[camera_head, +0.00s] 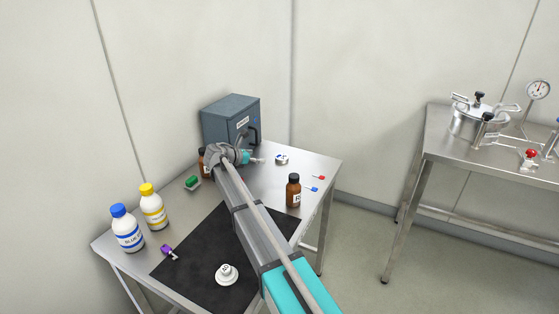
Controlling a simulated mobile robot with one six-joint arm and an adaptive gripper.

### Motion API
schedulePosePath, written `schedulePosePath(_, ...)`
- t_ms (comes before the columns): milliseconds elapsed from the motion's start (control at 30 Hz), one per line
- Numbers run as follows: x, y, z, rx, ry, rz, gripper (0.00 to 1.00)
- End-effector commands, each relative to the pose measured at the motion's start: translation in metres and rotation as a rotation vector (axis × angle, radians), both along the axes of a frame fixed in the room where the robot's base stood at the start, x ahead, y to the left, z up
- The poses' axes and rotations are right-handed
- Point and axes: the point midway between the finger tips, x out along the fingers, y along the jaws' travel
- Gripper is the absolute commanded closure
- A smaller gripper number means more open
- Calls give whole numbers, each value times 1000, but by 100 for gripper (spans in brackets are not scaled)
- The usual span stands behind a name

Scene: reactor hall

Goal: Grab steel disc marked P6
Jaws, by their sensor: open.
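No P6 mark can be read in this view. A small pale piece with a dark mark (282,159) lies on the steel table near the back, right of the gripper. A round, pale, stepped disc with a small dark label (227,274) lies on the black mat at the front; its label is too small to read. My gripper (261,160) is over the back of the table, in front of the grey cabinet, pointing right toward the small pale piece. It is small in view, open, with nothing seen between its fingers.
A grey cabinet (222,122) stands behind the gripper. Brown bottles stand right (293,191) and left (201,158) of my arm. Blue-capped (127,230) and yellow-capped (153,208) bottles stand left. My arm crosses the table.

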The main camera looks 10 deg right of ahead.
Motion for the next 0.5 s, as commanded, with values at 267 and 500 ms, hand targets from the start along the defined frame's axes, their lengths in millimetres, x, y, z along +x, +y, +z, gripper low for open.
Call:
schedulePosePath(267,2,2,-3,2,-1,6,0)
schedulePosePath(500,14,-18,-14,1,0,5,0)
